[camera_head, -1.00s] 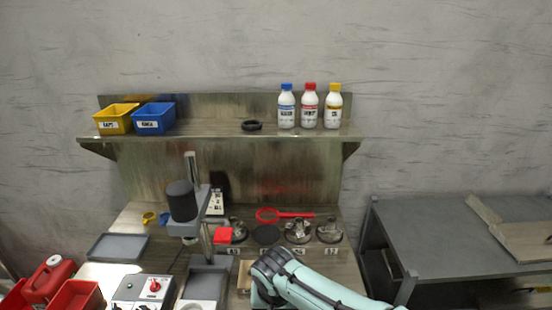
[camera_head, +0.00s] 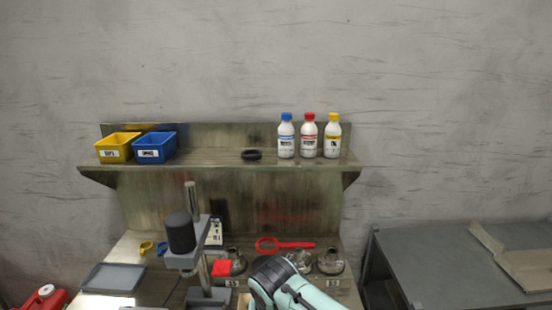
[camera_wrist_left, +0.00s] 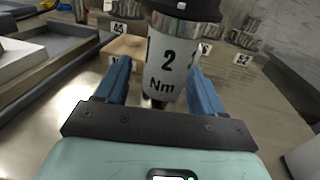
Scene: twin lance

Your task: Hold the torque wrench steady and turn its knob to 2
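The torque wrench shows in the left wrist view as a white cylinder (camera_wrist_left: 166,62) marked 2 and "Nm", with parts of other digits at its sides. Its black top, the knob (camera_wrist_left: 182,9), carries a small white mark and is cut by the picture's upper edge. My left gripper (camera_wrist_left: 160,84) has its blue fingers apart, one on each side of the cylinder, with gaps visible. I cannot tell whether the white mark lines up with the 2. In the head view a pale green arm link of mine covers part of the bench; no gripper shows there. My right gripper is not in view.
A press stand (camera_head: 190,240) stands left of the arm. A grey tray (camera_head: 112,278), a red ring-headed tool (camera_head: 290,245) and metal parts on numbered spots (camera_head: 330,261) lie on the bench. The shelf holds yellow (camera_head: 118,147) and blue (camera_head: 155,147) bins and three bottles (camera_head: 309,137).

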